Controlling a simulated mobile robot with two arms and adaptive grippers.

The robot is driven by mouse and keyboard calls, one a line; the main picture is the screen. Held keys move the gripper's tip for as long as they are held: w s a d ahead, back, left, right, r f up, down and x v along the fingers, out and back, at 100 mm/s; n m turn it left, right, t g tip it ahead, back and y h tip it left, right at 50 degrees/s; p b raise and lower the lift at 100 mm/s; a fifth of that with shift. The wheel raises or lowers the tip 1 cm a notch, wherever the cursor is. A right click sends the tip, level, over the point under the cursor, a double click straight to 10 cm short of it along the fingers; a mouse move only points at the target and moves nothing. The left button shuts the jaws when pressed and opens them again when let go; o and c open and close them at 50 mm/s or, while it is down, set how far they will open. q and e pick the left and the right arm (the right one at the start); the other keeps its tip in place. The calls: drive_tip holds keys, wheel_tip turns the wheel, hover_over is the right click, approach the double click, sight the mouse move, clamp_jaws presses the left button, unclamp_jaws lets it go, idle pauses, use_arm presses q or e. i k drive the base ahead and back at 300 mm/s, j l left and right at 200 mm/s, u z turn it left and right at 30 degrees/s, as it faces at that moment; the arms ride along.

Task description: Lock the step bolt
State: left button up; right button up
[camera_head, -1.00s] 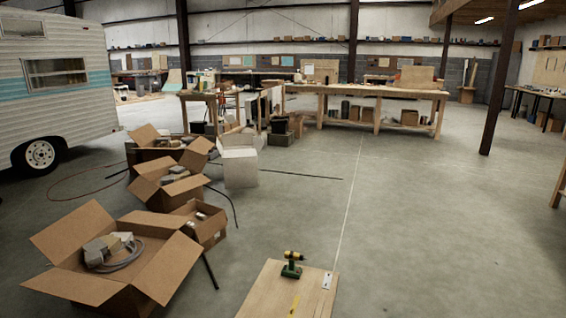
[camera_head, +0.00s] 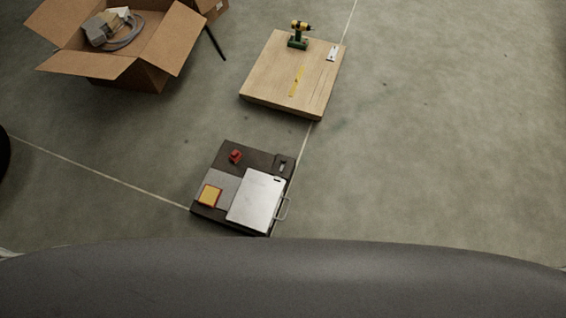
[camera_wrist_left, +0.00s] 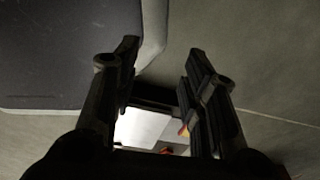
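A dark board (camera_head: 255,158) lies on the floor in front of my base in the head view. It carries a silver plate (camera_head: 256,201) with a handle (camera_head: 284,208) at its right edge. A small dark fitting with a light slot (camera_head: 280,163) sits at the board's upper right corner; it may be the bolt, but its position is too small to read. My left gripper (camera_wrist_left: 161,55) is open and empty in the left wrist view. The silver plate (camera_wrist_left: 142,126) shows beyond and between its fingers, apart from them. My right gripper is not in view.
The board also bears a red piece (camera_head: 235,156) and a yellow-orange pad (camera_head: 209,195). An open carton (camera_head: 140,75) stands upper left. The floor at the right is clear.

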sight(284, 160)
drive_tip(key=i+l, duration=0.1)
drive_tip(key=l, duration=0.3)
drive_tip(key=i+l, duration=0.1)
drive_tip(key=l, duration=0.35)
drive_tip(key=i+l+u, duration=0.1)
drive_tip(key=l, duration=0.3)
drive_tip(key=i+l, duration=0.15)
drive_tip(key=l, duration=0.7)
drive_tip(key=i+u, duration=0.05)
drive_tip(key=i, duration=0.05)
